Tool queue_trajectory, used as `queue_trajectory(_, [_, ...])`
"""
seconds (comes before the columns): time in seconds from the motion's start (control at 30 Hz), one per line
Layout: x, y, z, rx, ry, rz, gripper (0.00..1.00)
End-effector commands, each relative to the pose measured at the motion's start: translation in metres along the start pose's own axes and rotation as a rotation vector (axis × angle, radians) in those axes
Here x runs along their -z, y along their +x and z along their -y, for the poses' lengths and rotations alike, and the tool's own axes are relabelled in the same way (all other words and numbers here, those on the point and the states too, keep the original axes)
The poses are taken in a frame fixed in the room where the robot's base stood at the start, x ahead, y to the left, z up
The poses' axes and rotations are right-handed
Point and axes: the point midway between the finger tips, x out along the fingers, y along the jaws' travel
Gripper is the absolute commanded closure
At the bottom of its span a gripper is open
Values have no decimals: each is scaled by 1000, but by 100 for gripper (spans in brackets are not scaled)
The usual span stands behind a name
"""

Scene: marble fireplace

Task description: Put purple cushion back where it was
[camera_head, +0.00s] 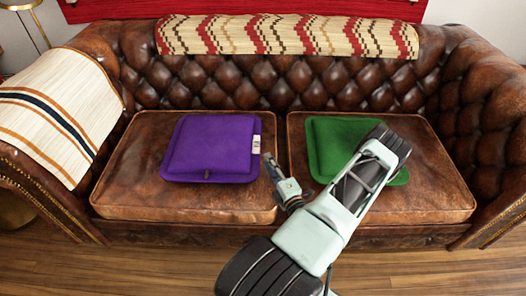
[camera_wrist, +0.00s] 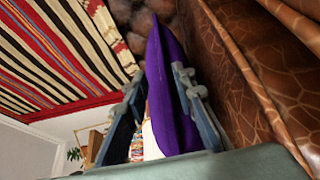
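My gripper (camera_head: 268,160) is at that right edge, low over the seat. In the wrist view, the purple cushion (camera_wrist: 165,85) stands edge-on between the two fingers of my gripper (camera_wrist: 155,82). The fingers are apart, with a visible gap between the left finger and the cushion; the right finger is close to it, and contact cannot be told. The green cushion (camera_head: 335,140) lies on the right seat, partly hidden by my arm.
The sofa's tufted backrest (camera_head: 285,85) has a patterned throw (camera_head: 290,36) along its top. A striped blanket (camera_head: 60,110) covers the left armrest. The right armrest (camera_head: 490,130) is bare. The wooden floor (camera_head: 130,262) in front is clear.

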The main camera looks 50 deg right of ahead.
Motion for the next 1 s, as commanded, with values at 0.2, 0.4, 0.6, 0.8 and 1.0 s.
queue_trajectory(0.2, [0, -31, -1, 1, 0, 1, 76])
queue_trajectory(0.4, [0, -38, 0, -1, 0, -1, 76])
queue_trajectory(0.6, [0, -38, 0, -1, 0, -1, 76])
queue_trajectory(0.8, [0, -37, 0, -1, 0, -1, 76])
queue_trajectory(1.0, [0, -34, -5, -8, -14, -11, 76])
